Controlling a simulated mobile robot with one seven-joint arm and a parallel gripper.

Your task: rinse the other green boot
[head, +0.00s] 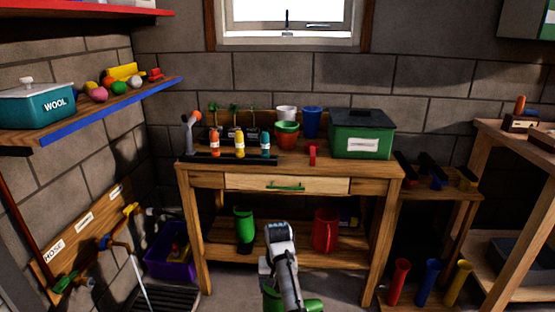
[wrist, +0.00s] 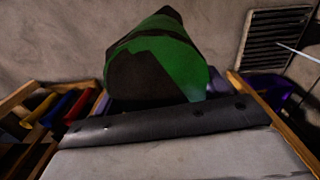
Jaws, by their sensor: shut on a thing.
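My gripper (wrist: 165,122) is shut on a green boot (wrist: 190,65) with dark brown-black patches, seen past the dark finger edge in the wrist view. Where the jaws meet it is hidden. In the head view green parts of this boot (head: 312,305) show at the bottom edge, beside my arm, in front of the workbench. Another green boot (head: 244,222) stands upright on the bench's lower shelf, with a dark foot. A floor drain grate (head: 172,298) lies at lower left; it also shows at upper right in the wrist view (wrist: 275,40), apart from the held boot.
A hose board (head: 85,235) is on the left wall; a thin pale line (head: 139,275) runs down from its fittings towards the grate. A purple crate (head: 168,262) stands behind the grate. A red jug-like item (head: 325,230) is on the lower shelf. Coloured boots or tubes (head: 428,280) stand right.

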